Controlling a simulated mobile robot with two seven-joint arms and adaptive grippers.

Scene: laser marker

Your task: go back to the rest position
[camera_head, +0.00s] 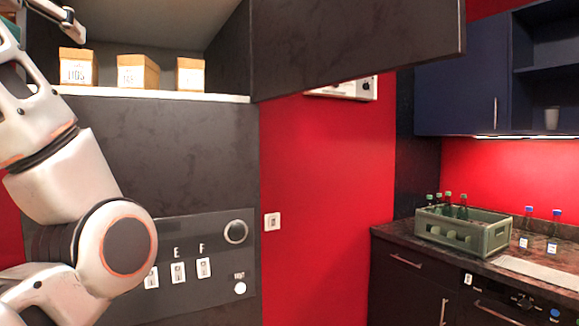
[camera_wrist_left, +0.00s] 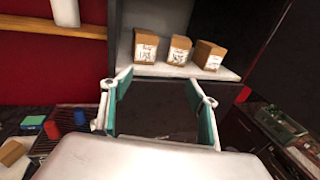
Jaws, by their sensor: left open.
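My left gripper (camera_wrist_left: 157,103) is open and empty in the left wrist view, with teal pads on both fingers. Beyond and above it, three brown boxes with white labels stand on the cabinet shelf. They are the left box (camera_wrist_left: 146,46), the middle box (camera_wrist_left: 179,50) and the right box (camera_wrist_left: 209,56). In the head view my left arm rises along the left edge. Part of the gripper (camera_head: 62,22) shows at the top left, partly cut off by the frame, beside the open cabinet. My right gripper is not in view.
The raised cabinet door (camera_head: 358,45) juts out to the right above the shelf edge (camera_head: 150,94). A dark panel with a round knob (camera_head: 235,231) is below. A green bottle crate (camera_head: 463,232) stands on the right counter. A red cylinder (camera_wrist_left: 79,117) shows at left in the wrist view.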

